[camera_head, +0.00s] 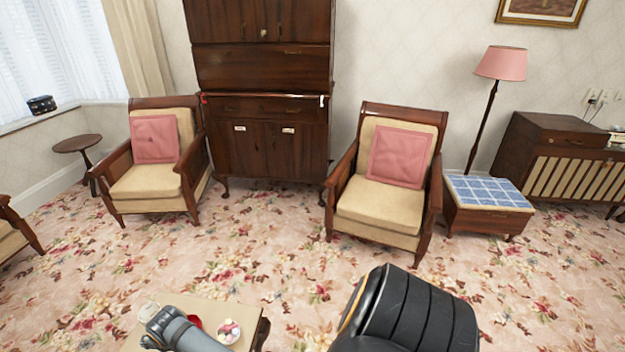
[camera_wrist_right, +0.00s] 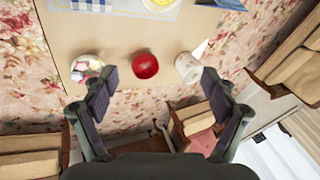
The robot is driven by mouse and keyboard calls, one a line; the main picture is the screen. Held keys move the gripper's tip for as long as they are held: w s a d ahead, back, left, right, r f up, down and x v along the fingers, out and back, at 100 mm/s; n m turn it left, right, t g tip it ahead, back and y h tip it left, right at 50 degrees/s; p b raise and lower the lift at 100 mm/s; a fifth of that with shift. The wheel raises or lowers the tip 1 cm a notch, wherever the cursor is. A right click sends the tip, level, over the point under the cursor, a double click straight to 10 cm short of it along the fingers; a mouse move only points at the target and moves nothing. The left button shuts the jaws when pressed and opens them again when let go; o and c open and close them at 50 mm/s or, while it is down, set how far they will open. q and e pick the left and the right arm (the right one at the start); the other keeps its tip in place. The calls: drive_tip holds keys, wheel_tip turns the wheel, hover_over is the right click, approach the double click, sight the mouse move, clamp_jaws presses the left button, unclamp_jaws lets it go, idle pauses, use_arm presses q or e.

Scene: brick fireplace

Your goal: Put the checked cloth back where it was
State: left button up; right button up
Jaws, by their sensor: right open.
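A blue and white checked cloth (camera_wrist_right: 92,4) shows only in part at the top left of the right wrist view, on the low coffee table (camera_wrist_right: 130,30). My right gripper (camera_wrist_right: 157,88) is open and empty above the table's edge, apart from the cloth. In the head view, a blue checked surface (camera_head: 488,192) covers most of the top of a low wooden side table (camera_head: 486,222); I cannot tell whether it is cloth or part of the table.
The coffee table holds a red round object (camera_wrist_right: 145,65), a bowl with pink and white pieces (camera_wrist_right: 86,68), a white mug (camera_wrist_right: 188,66) and a plate (camera_wrist_right: 160,4). Two armchairs (camera_head: 385,208) and a lamp (camera_head: 501,64) stand near the wall. Carpet between is clear.

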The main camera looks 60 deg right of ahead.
drive_tip(key=w+d+r+n+t, duration=0.2)
drive_tip(key=r+t, duration=0.1)
drive_tip(key=r, duration=0.3)
drive_tip(key=w+d+r+n+t, duration=0.1)
drive_tip(key=d+r+n+t, duration=0.15)
drive_tip(key=r, duration=0.35)
drive_tip(key=s+d+f+n+g, duration=0.1)
drive_tip(key=s+f+g, duration=0.1)
drive_tip(key=s+f, duration=0.7)
drive_tip(key=s+f+n+g, duration=0.15)
drive_tip(key=s+f, duration=0.35)
drive_tip(key=f, duration=0.7)
drive_tip(key=s+d+f+n+g, duration=0.1)
drive_tip(key=s+f+n, duration=0.1)
drive_tip(key=s+f, duration=0.65)
drive_tip(key=s+d+f+n+g, duration=0.1)
drive_tip(key=s+f, duration=0.4)
drive_tip(key=s, duration=0.4)
drive_tip(key=s+d+f+n+g, duration=0.1)
drive_tip(key=s+f+g, duration=0.1)
drive_tip(key=s+f, duration=0.3)
drive_tip(key=s+d+f+n+g, duration=0.1)
drive_tip(key=s+f, duration=0.4)
drive_tip(key=s, duration=0.8)
drive_tip(key=shift+s+d+g+h, duration=0.35)
drive_tip(key=shift+d+g+h, duration=0.05)
drive_tip(key=shift+d+g, duration=0.1)
